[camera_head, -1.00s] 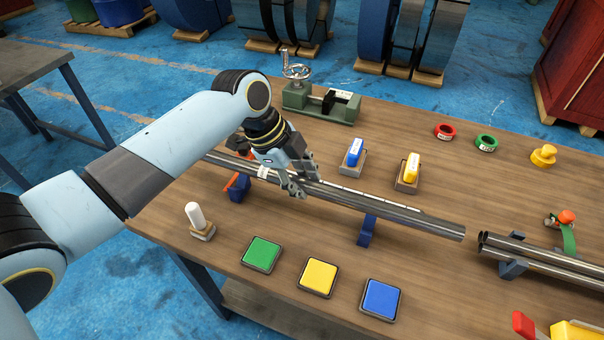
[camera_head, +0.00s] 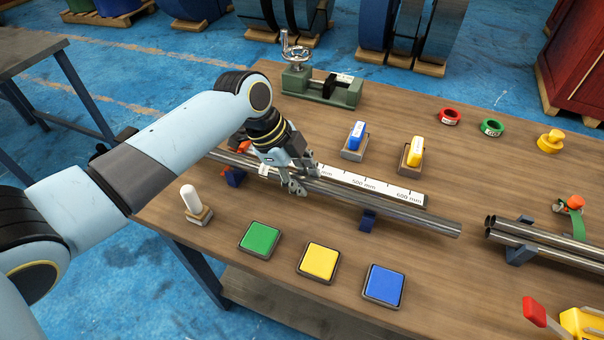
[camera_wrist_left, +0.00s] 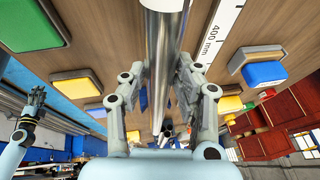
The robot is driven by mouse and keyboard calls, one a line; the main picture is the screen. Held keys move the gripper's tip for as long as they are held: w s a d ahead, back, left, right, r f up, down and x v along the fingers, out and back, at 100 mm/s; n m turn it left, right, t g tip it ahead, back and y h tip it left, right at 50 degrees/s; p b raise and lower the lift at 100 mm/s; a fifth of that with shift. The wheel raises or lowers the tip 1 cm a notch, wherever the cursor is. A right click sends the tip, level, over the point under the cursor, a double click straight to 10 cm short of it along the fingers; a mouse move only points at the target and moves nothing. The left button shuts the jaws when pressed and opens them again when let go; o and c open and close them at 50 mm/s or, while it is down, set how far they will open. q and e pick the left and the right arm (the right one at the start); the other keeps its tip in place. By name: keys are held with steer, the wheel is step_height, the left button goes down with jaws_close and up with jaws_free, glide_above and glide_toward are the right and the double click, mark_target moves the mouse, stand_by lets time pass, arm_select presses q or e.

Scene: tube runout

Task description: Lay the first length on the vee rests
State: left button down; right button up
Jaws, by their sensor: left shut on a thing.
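The first length, a long grey steel tube (camera_head: 400,213), lies lengthwise over the bench. My left gripper (camera_head: 298,180) is shut on it near its middle, from above. In the left wrist view the tube (camera_wrist_left: 164,50) runs between the two fingers (camera_wrist_left: 160,92). One blue vee rest (camera_head: 368,221) is under the tube's right part, another (camera_head: 235,177) under its left part. The tube is at or very close to the rests; I cannot tell whether it touches both. My right gripper (camera_wrist_left: 34,98) appears small at the left of the wrist view, its jaws unclear.
A white millimetre scale (camera_head: 375,187) lies just behind the tube. More tubes (camera_head: 560,250) lie to the right, past a small gap. Green (camera_head: 260,238), yellow (camera_head: 320,261) and blue (camera_head: 384,285) pads sit in front. A green vise (camera_head: 325,86) stands behind.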

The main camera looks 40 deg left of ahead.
arm_select(q)
steer(key=shift+f+b, duration=0.35)
steer(key=shift+f, duration=0.25)
steer(key=c, duration=1)
jaws_free()
steer(key=shift+o, duration=0.5)
steer(key=v, duration=1.2)
